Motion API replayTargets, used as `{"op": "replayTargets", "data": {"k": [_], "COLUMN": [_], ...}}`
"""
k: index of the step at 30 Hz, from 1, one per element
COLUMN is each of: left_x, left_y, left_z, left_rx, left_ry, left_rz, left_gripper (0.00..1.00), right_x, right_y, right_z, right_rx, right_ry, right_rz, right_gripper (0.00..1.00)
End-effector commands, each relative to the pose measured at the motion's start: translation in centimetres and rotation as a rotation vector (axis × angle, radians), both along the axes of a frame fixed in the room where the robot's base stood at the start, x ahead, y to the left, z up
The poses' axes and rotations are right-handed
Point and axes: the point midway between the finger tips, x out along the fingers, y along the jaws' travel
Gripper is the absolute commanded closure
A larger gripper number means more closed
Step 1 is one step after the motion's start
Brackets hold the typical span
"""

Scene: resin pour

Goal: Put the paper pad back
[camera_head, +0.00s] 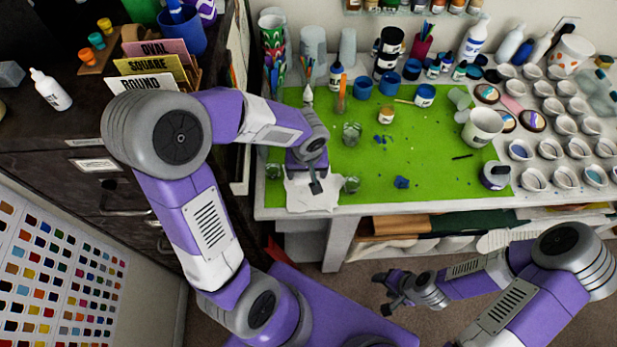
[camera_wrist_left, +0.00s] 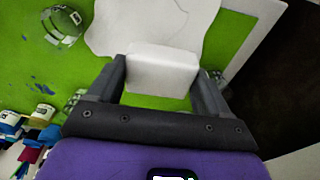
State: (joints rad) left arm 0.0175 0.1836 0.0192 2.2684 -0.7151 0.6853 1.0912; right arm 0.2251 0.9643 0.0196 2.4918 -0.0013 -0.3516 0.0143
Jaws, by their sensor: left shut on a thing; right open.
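The paper pad (camera_wrist_left: 162,70) is a small white block with rounded corners, seen in the left wrist view. My left gripper (camera_wrist_left: 162,88) is shut on it, with one dark finger at each side. In the head view my left gripper (camera_head: 315,184) is over the front left part of the green mat (camera_head: 420,160). Below and beyond the pad lies a flat white patch (camera_head: 300,199) with a wavy edge; I cannot tell whether the pad touches it. My right gripper (camera_head: 388,290) is open and empty, in front of the table.
Clear cups (camera_head: 351,184) stand near my left gripper. Blue cups (camera_head: 389,84) and bottles stand at the back. Several small white cups fill the table's right side. A dark cabinet (camera_head: 60,125) with labelled cards stands at the left.

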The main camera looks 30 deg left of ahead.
Motion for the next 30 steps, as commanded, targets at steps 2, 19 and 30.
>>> {"op": "replayTargets", "data": {"k": [2,19,30], "left_x": [0.0,0.0,0.0], "left_y": [0.0,0.0,0.0], "left_z": [-0.7,-4.4,-4.6], "left_rx": [0.001,0.0,0.0], "left_ry": [0.002,-0.001,0.0], "left_rz": [0.0,-0.001,-0.001], "left_gripper": [0.5,0.5,0.0], "right_x": [0.0,0.1,0.1], "right_y": [0.0,0.0,0.0], "right_z": [-0.2,-1.2,-1.6], "right_rx": [0.0,0.0,0.0], "right_ry": [-0.001,-0.002,-0.002], "right_rz": [0.0,-0.001,-0.001], "right_gripper": [0.42,0.42,0.42]}}
